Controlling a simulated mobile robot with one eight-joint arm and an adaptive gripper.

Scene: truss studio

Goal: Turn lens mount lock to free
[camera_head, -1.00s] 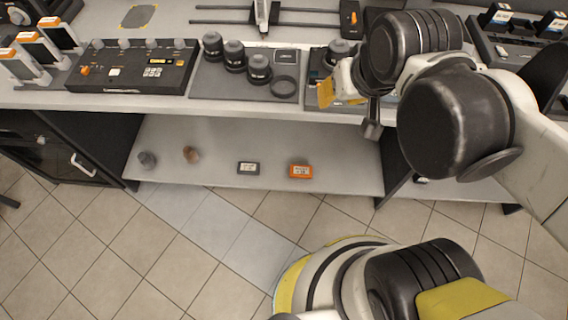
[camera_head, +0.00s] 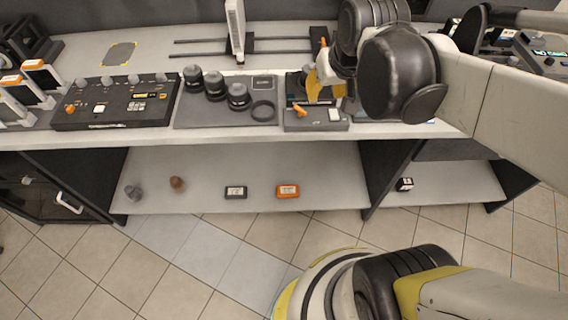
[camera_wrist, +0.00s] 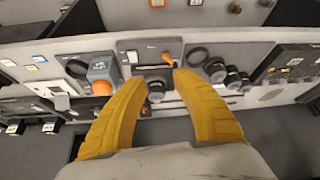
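The lens mount device (camera_head: 318,122) is a dark box on the bench with a short orange lever (camera_head: 301,111) and a white button (camera_head: 334,114) on its front part. In the wrist view the orange lever (camera_wrist: 169,58) shows beyond and between my fingertips, and the white button (camera_wrist: 132,57) is left of it. A dark lens (camera_wrist: 156,92) stands on the device between the fingers. My gripper (camera_head: 325,84), with yellow fingers, is over the device. In the wrist view my gripper (camera_wrist: 160,78) is open and empty. Contact with the device cannot be told.
Left of the device are a mat (camera_head: 190,115) with several lenses and a ring (camera_head: 263,110), then a control panel (camera_head: 115,103) with knobs. A white upright post (camera_head: 236,28) stands behind. The shelf below (camera_head: 230,170) holds small items.

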